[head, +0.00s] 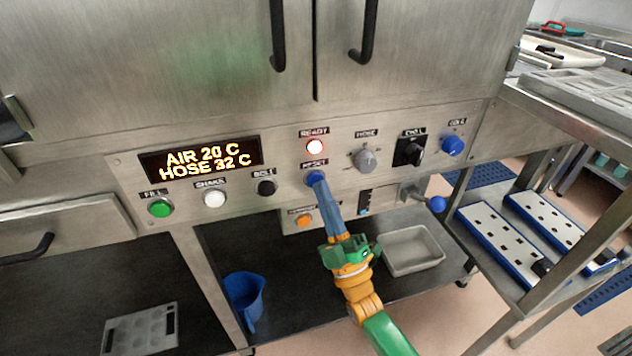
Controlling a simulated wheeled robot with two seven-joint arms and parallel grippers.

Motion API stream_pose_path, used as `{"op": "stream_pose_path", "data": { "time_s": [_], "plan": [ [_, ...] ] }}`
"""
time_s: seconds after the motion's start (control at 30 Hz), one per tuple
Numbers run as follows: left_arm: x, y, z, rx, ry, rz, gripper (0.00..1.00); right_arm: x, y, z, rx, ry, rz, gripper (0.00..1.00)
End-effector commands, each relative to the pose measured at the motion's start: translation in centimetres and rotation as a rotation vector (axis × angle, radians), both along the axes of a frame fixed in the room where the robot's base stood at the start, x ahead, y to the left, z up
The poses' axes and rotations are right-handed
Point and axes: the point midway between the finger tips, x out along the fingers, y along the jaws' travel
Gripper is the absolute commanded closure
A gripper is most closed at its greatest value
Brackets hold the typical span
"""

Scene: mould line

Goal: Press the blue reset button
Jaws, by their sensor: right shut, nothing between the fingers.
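My left gripper is not in view.
The panel also has a green button (161,208), a white button (214,197), a black button (266,187), a grey knob (364,159), a black switch (409,151) and a blue knob (453,145). A blue-ended lever (437,204) juts out right of my gripper. Below are a blue jug (244,297) and grey tray (411,250).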

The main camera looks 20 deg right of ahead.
Motion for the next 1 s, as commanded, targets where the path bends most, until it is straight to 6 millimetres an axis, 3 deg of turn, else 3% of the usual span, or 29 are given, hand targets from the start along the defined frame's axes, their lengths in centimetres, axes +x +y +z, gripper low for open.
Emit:
{"op": "stream_pose_path", "data": {
  "time_s": [1.0],
  "plan": [
    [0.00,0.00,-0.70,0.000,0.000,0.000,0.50,0.88,0.03,-0.01,0.001,-0.001,0.000,1.00]
  ]
}}
